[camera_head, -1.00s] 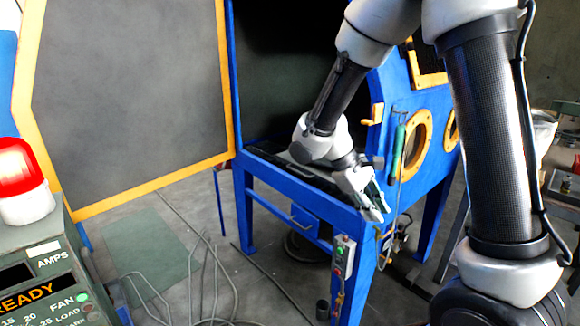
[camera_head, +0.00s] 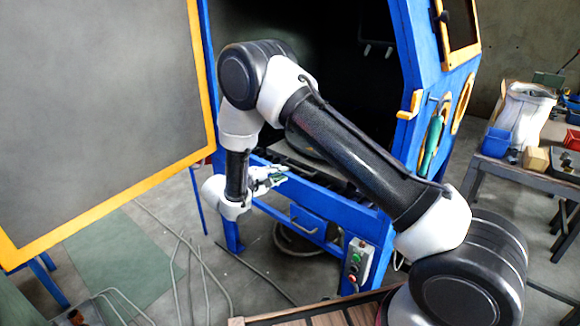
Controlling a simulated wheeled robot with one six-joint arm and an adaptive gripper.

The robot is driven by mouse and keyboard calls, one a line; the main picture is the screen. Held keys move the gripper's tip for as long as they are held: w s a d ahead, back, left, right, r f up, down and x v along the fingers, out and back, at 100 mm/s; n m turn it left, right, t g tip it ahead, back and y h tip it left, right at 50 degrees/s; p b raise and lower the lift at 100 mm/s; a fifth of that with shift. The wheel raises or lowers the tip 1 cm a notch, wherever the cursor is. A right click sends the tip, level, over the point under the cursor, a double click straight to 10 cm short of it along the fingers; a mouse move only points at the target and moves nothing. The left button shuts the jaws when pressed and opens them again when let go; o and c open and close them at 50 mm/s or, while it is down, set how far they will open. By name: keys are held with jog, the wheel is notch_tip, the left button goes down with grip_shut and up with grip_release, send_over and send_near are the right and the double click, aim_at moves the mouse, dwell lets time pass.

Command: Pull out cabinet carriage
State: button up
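The blue blasting cabinet (camera_head: 425,75) stands open at centre, its interior dark. A dark flat carriage with a rounded grey part (camera_head: 305,145) on it seems to sit just inside the opening, partly hidden by my arm. My gripper (camera_head: 284,175) is at the front left of the cabinet opening, close to the blue front beam. Its fingers look apart, with nothing seen between them. Whether it touches the carriage or beam cannot be told.
The open cabinet door (camera_head: 105,110), grey with a yellow edge, fills the left. A control box (camera_head: 357,262) hangs on the front leg. A slatted wooden surface (camera_head: 335,316) is at the bottom. Cables lie on the floor. A cluttered table (camera_head: 530,178) stands at right.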

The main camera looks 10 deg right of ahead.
aim_at(293, 177)
jog(key=shift+m, duration=0.5)
jog(key=x, duration=0.7)
jog(key=shift+w+d, duration=0.2)
jog(key=shift+d, duration=0.2)
jog(key=shift+c, duration=0.2)
grip_shut()
